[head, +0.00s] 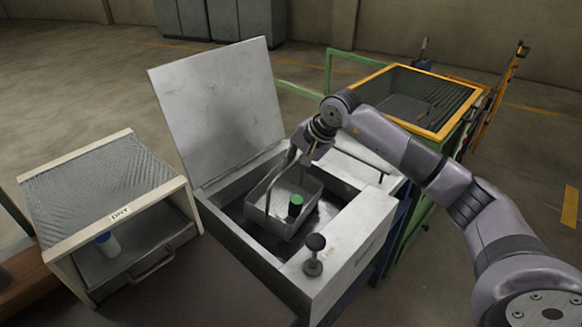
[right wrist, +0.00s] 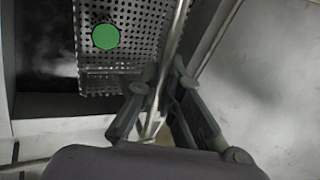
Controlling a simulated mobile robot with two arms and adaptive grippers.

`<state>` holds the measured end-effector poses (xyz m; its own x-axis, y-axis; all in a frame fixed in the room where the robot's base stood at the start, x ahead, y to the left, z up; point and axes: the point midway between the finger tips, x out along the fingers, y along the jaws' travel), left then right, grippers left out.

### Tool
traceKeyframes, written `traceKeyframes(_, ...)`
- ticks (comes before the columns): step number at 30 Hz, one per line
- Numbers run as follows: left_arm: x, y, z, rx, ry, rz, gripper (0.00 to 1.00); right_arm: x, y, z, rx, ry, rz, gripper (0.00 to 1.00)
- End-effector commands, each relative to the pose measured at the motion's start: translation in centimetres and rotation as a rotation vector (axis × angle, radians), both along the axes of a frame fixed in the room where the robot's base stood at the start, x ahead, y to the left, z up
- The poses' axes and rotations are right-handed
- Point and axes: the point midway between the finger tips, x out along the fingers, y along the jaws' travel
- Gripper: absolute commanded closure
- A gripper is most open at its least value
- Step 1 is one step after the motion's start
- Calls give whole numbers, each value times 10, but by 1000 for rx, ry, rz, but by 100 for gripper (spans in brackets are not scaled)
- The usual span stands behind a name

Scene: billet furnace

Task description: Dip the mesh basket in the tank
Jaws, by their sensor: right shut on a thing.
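The mesh basket (head: 302,187) is a grey perforated metal box with a tall handle. In the head view it hangs or sits inside the opening of the tank (head: 331,224), whose lid (head: 218,108) stands open at the back. A green-topped item (head: 295,203) is in the basket; it also shows from above in the right wrist view (right wrist: 105,37). My right gripper (head: 306,150) is shut on the basket's handle (right wrist: 165,70), above the basket. I cannot tell how deep the basket is or whether it touches the bottom. My left gripper is not in view.
A black knob (head: 315,254) sits on the tank's front rim. A yellow-framed bin (head: 440,128) stands behind right, near my right arm.

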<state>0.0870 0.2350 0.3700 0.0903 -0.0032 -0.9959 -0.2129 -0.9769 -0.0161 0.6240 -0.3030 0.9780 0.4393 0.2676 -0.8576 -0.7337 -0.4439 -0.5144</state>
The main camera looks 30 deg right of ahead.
Motion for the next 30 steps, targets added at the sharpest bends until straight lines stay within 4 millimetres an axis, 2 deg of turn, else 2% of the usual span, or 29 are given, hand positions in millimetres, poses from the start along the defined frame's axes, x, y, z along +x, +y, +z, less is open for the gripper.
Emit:
traceKeyframes(1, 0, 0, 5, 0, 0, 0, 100, 1, 0, 11, 2, -9, -1, 100)
traceKeyframes(30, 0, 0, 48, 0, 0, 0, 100, 1, 0, 86, 2, -7, 0, 100)
